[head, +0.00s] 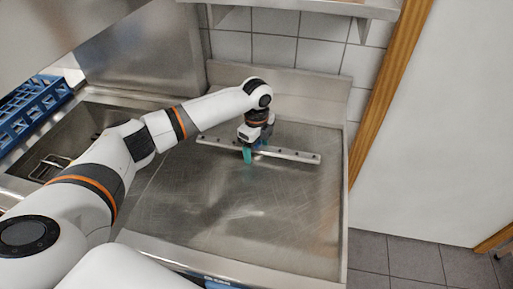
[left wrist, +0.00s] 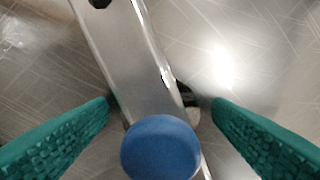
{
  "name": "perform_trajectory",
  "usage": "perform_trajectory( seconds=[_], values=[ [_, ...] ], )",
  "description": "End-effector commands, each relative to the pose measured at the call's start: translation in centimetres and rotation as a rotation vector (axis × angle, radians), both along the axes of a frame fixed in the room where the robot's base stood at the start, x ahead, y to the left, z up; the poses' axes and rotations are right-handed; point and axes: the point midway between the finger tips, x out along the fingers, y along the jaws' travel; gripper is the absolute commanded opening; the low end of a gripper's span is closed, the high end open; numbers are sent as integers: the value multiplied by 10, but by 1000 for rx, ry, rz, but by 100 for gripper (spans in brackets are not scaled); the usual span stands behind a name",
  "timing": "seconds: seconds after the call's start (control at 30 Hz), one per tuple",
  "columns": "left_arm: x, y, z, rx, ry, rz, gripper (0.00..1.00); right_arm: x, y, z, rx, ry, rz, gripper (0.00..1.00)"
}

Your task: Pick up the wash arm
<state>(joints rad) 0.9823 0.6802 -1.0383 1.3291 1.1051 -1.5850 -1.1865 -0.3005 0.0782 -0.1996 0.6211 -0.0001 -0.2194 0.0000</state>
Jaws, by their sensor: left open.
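The wash arm (head: 296,154) is a long flat steel bar with small dark holes, lying on the metal drainboard. In the left wrist view the bar (left wrist: 128,48) runs down between my fingers, with a round blue knob (left wrist: 160,147) near the bottom edge. My left gripper (head: 254,153) is over the middle of the bar, pointing down. Its teal fingers are open, one on each side of the bar (left wrist: 162,103), with gaps showing. The gripper and wrist hide part of the bar's middle in the head view. My right gripper is not in view.
The metal drainboard (head: 230,220) has raised edges and is otherwise clear. A sink (head: 75,135) and a blue rack (head: 28,108) are at the left. A steel shelf (head: 300,6) hangs above the back. A wood-trimmed white wall (head: 430,130) stands at the right.

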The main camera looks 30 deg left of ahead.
Motion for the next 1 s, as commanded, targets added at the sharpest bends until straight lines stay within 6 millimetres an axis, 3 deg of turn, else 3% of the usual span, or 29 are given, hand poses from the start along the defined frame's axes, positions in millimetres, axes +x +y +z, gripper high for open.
perform_trajectory(
  seconds=[0.07, 0.37, 0.67, 0.77, 1.0],
  values=[
    [0, 0, 0, 0, 0, 0, 68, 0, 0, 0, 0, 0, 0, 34],
    [0, 0, 0, 0, 0, 0, 18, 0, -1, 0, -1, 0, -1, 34],
    [1, 0, 5, -1, -2, 0, 17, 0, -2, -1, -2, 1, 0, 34],
    [1, 0, 17, -2, -4, -1, 17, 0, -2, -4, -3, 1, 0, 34],
    [1, 0, 66, -3, -5, -1, 17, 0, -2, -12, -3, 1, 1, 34]
  ],
)
